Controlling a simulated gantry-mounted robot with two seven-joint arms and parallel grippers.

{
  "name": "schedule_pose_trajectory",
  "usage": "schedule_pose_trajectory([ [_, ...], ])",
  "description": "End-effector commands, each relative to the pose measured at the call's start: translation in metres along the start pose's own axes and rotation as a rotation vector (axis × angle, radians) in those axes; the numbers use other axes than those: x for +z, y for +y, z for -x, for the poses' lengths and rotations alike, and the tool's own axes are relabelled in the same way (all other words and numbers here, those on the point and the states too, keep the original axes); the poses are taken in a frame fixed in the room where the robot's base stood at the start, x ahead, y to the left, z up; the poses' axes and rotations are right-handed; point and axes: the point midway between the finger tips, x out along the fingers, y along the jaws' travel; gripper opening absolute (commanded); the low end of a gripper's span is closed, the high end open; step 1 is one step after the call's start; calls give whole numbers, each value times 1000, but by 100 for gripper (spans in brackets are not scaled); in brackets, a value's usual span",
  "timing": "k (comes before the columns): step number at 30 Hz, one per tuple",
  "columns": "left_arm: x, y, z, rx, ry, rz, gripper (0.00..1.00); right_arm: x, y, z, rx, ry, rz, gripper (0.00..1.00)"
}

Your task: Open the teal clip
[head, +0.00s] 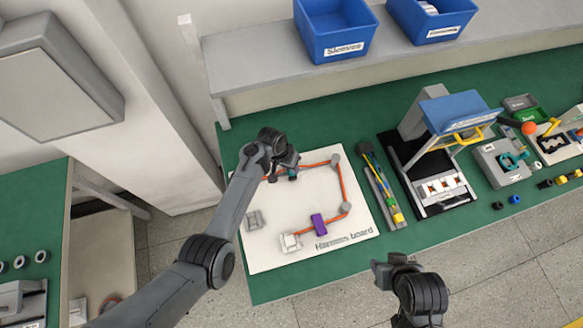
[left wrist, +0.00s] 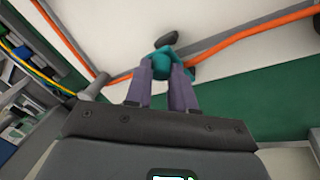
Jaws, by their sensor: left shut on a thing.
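The teal clip (left wrist: 162,62) sits at the orange cable (left wrist: 240,38) on the white harness board (head: 272,258). In the left wrist view, the two purple-grey fingers of my left gripper (left wrist: 161,75) are on the clip and partly hide it. In the head view, my left gripper (head: 284,174) is over the board's upper left, with a little of the clip showing beside it. I cannot see whether the clip's jaw is open. My right gripper (head: 383,272) is in front of the bench, away from the clip; its fingers are not clear.
A purple clip (head: 318,222) sits on the cable's lower run. Grey posts (head: 346,208) hold the cable at the corners. Right of the board are a tray of coloured strips (head: 380,187) and a black-based press (head: 438,188). Blue bins (head: 333,28) stand on the shelf behind.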

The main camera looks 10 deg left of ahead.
Motion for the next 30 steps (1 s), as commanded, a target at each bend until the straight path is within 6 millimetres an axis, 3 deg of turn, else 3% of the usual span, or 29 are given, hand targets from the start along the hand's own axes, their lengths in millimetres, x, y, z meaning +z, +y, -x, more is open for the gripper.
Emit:
schedule_pose_trajectory([
  [13, -14, -8, 8, 157, -166, 61, 0, 10, 1, -29, 7, -2, 9, 43],
  [30, -15, -9, 10, 179, -194, 73, 0, 11, 0, -32, 4, -2, 6, 43],
])
